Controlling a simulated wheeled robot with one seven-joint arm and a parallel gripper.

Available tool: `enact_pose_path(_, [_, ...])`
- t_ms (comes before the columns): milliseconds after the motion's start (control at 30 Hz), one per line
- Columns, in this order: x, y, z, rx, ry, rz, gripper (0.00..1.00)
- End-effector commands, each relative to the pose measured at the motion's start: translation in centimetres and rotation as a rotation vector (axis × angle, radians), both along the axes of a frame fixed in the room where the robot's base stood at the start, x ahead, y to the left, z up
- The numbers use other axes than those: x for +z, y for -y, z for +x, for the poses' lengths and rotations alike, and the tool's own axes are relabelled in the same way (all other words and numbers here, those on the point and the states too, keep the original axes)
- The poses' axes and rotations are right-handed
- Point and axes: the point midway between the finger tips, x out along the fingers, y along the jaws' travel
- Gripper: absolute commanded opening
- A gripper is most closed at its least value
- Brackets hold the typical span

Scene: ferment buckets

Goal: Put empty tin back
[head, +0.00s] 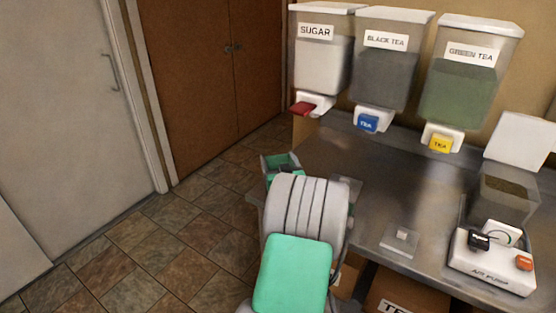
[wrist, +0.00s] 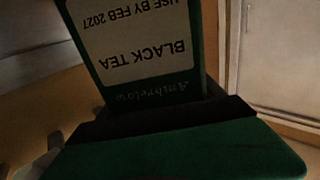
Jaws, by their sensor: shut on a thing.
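A dark green tin (wrist: 135,45) with a cream label reading BLACK TEA and USE BY FEB 2027 fills the upper middle of the wrist view. Its lettering appears upside down. My gripper (wrist: 165,112) is shut on this tin; its black and green parts cross the lower part of that view. In the head view my gripper (head: 283,168) is near the left end of the metal counter, partly behind my arm. I cannot make out the tin clearly there. Whether the tin is empty cannot be seen.
Dispensers for sugar (head: 322,65), black tea (head: 384,70) and green tea (head: 462,92) hang above the metal counter (head: 350,160). A white pump unit (head: 490,262) and a small white square (head: 400,240) are on the counter. A cardboard box (head: 395,300) sits below. Tiled floor (head: 170,225) is clear left.

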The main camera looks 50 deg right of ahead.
Motion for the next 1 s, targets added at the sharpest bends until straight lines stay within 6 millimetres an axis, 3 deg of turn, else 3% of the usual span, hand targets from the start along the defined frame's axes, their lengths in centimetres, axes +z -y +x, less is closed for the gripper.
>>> enact_pose_path(133, [-0.4,0.0,0.0,0.0,0.0,0.0,0.04])
enact_pose_path(167, [-0.3,0.0,0.0,0.0,-0.001,0.001,0.79])
enact_pose_path(200, [-0.3,0.0,0.0,0.0,-0.001,0.001,0.82])
enact_pose_path(400, [-0.3,0.0,0.0,0.0,-0.001,0.001,0.98])
enact_pose_path(733, [0.4,0.0,0.0,0.0,-0.001,0.001,0.99])
enact_pose_path(1000, [-0.3,-3.7,-4.7,-0.005,0.0,0.0,0.99])
